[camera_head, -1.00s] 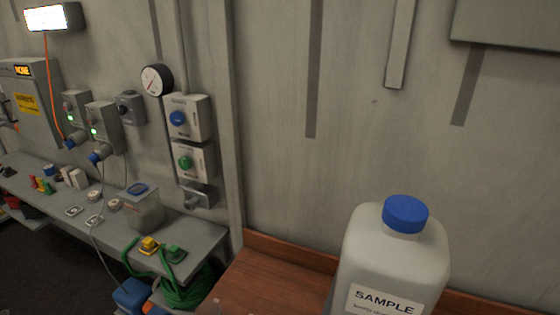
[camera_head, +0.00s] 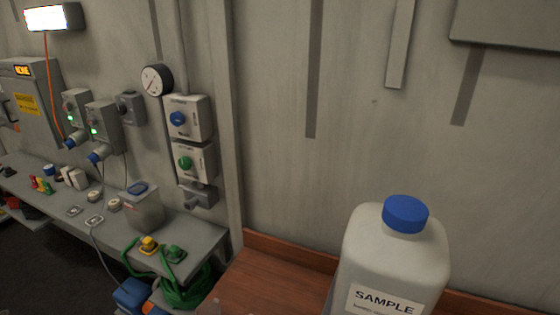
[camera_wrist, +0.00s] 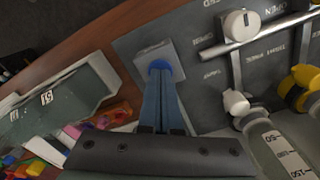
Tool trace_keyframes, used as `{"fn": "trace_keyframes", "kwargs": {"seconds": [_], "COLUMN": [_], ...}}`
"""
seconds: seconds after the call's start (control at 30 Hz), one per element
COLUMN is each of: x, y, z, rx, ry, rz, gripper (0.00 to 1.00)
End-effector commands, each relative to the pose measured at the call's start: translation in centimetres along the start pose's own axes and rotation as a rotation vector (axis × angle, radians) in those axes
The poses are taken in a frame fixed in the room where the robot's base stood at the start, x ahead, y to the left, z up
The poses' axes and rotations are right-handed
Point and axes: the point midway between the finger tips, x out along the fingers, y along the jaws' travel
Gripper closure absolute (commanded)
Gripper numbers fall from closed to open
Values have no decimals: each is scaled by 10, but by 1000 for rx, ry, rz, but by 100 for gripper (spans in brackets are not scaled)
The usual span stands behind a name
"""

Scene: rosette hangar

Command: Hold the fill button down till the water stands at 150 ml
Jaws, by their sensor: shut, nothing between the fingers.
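The round blue button (camera_wrist: 160,68) sits on a small pale grey box on the dark panel in the wrist view. My gripper (camera_wrist: 161,80) is shut and empty, its blue fingertips right at the button. I cannot tell whether they touch or press it. A clear graduated cylinder (camera_wrist: 284,152) stands at the lower right, with 50 and 150 marks showing. Its lower part is cut off, and I cannot make out a water level. My gripper, this button and the cylinder do not show in the head view.
The wrist view shows a white knob (camera_wrist: 240,24), a white tap (camera_wrist: 235,102) and a yellow-black tap (camera_wrist: 301,88) beside the button. A clear container (camera_wrist: 62,103) is left. In the head view, a SAMPLE bottle (camera_head: 392,255) stands on a wooden surface (camera_head: 270,278).

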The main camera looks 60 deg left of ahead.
Motion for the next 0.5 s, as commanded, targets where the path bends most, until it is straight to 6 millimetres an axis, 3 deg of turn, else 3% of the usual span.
{"fn": "trace_keyframes", "kwargs": {"seconds": [0.03, 0.3, 0.5], "x": [7, 7, -6], "y": [-3, -3, -3], "z": [6, 6, 6], "rx": [0, 0, 0], "ry": [-16, -16, -17], "rz": [-7, -7, -8], "gripper": [100, 100, 100]}}
